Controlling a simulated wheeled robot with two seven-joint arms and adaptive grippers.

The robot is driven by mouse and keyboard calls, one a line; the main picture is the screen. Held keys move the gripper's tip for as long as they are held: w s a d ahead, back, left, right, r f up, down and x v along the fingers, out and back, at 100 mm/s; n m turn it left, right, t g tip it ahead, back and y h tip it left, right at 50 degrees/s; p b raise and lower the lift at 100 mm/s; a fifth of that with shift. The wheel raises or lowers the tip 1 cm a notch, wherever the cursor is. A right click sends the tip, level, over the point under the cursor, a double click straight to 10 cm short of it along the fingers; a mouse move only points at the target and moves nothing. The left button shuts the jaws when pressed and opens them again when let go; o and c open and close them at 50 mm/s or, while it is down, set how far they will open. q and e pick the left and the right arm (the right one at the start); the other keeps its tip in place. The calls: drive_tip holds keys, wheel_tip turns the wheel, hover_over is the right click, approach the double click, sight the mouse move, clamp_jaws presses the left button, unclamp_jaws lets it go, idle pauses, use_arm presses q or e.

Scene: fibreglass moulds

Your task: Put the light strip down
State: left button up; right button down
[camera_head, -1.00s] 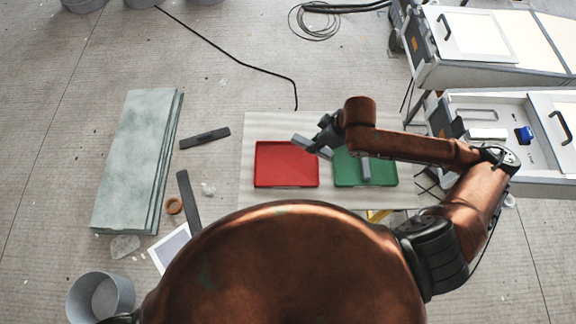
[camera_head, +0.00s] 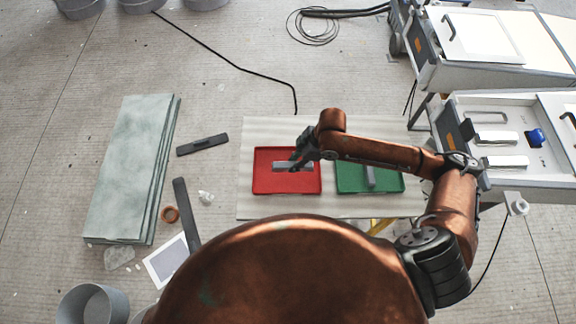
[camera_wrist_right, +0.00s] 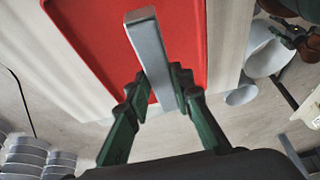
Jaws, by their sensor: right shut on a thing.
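The light strip (camera_wrist_right: 148,50) is a grey bar. My right gripper (camera_wrist_right: 162,88) is shut on it near its near end, and most of the strip sticks out past the fingers. In the head view the strip (camera_head: 284,166) shows over the red tray (camera_head: 287,185), with my right gripper (camera_head: 299,163) at its right part. I cannot tell whether the strip touches the tray floor. A second grey strip (camera_head: 370,176) lies in the green tray (camera_head: 386,184) to the right, partly behind my arm.
Both trays stand on a pale table (camera_head: 246,205). Stacked greenish slabs (camera_head: 127,170) and dark bars (camera_head: 202,143) lie on the floor to the left. White machines (camera_head: 470,45) stand at the right, and a black cable (camera_head: 240,65) runs behind the table.

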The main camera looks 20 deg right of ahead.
sight(290, 162)
drive_tip(key=w+f, duration=0.1)
drive_tip(key=w+a+f, duration=0.1)
drive_tip(key=f, duration=0.1)
drive_tip(key=shift+a+b, duration=0.15)
drive_tip(key=shift+b, duration=0.15)
drive_tip(key=f, duration=0.2)
drive_tip(key=f+b, duration=0.1)
drive_tip(key=shift+w+a+f, duration=0.15)
drive_tip(key=shift+w+f, duration=0.15)
drive_tip(key=shift+f, duration=0.05)
drive_tip(key=shift+r, duration=0.1)
drive_tip(key=c, duration=1.7)
unclamp_jaws()
drive_tip(key=p+v, duration=0.2)
drive_tip(key=v, duration=1)
